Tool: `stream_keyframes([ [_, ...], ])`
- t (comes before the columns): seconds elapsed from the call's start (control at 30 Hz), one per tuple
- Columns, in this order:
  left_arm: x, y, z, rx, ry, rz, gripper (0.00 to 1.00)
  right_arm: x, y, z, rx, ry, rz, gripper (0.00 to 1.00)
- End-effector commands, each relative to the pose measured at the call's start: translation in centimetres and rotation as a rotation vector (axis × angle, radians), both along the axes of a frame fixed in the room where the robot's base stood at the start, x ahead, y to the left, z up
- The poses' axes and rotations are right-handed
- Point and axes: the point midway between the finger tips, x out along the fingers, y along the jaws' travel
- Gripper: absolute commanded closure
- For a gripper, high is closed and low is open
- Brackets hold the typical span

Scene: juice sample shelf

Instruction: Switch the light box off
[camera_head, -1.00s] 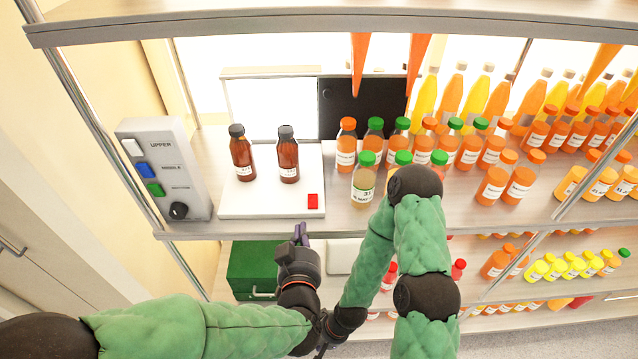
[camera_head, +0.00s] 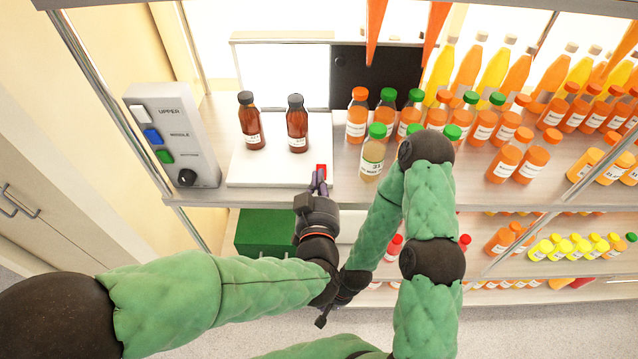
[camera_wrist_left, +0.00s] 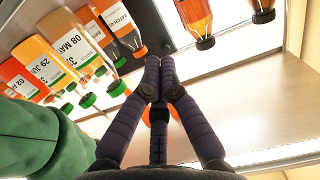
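The light box (camera_head: 272,172) is a flat white slab on the shelf with a red switch (camera_head: 322,168) at its front right corner. Two brown bottles with dark caps, a left one (camera_head: 252,127) and a right one (camera_head: 297,130), stand upright on it. My left gripper (camera_head: 319,183) has its fingertips together at the switch, covering its lower part; I cannot tell if they touch. My right gripper (camera_head: 323,318) is low, partly hidden by the arms.
A grey control panel (camera_head: 172,135) with white, blue and green buttons and a black knob stands left. A green-capped bottle (camera_head: 373,158) stands just right of the box, with several juice bottles behind it. A green box (camera_head: 272,232) is on the shelf below.

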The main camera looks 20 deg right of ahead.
Motion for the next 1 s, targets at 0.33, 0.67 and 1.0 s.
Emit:
stream_keyframes([
  [0.33,6.4,-1.7,-0.8,0.0,0.001,0.002,1.0,0.0,0.0,-0.1,0.0,0.0,0.0,1.0],
  [0.67,7.0,-2.0,-4.3,0.001,0.001,-0.001,1.0,0.0,0.0,-0.6,0.0,0.0,0.0,1.0],
  [1.0,7.1,-2.0,-4.7,0.0,0.0,-0.001,1.0,0.0,0.0,-0.6,0.0,0.0,0.0,1.0],
])
